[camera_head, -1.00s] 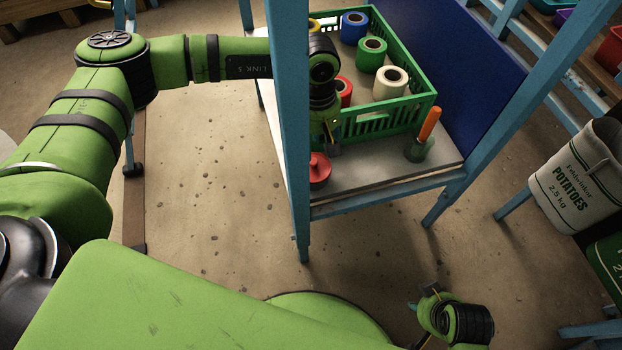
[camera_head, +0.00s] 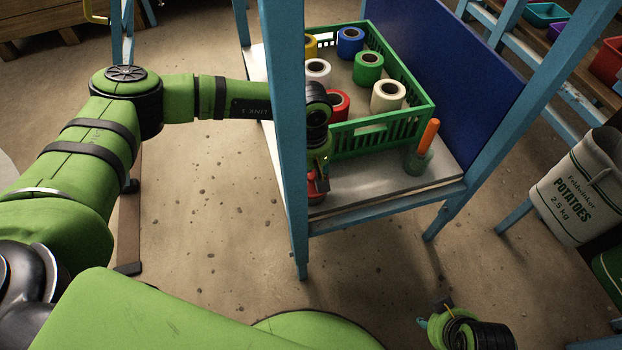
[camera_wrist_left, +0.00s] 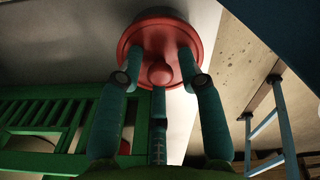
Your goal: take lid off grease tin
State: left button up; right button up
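The red grease tin (camera_head: 316,199) stands near the front left corner of the shelf, partly hidden by my left gripper and the blue post. In the left wrist view its round red lid (camera_wrist_left: 139,37) has a knob (camera_wrist_left: 160,74) in the middle. My left gripper (camera_head: 319,182) is over the tin, pointing down. In the left wrist view its three fingers (camera_wrist_left: 160,66) are spread around the knob with gaps between; I see no clear contact. My right gripper (camera_head: 438,318) is low at the bottom right, too small to tell its state.
A green crate (camera_head: 385,139) with several coloured rolls stands just behind the tin. A green cup with an orange-handled tool (camera_head: 428,135) is to the right on the shelf (camera_head: 375,186). The blue post (camera_head: 285,130) stands close by my left forearm.

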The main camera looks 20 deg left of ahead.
pick_arm(q)
jog(key=c, duration=0.4)
jog(key=shift+o, duration=0.2)
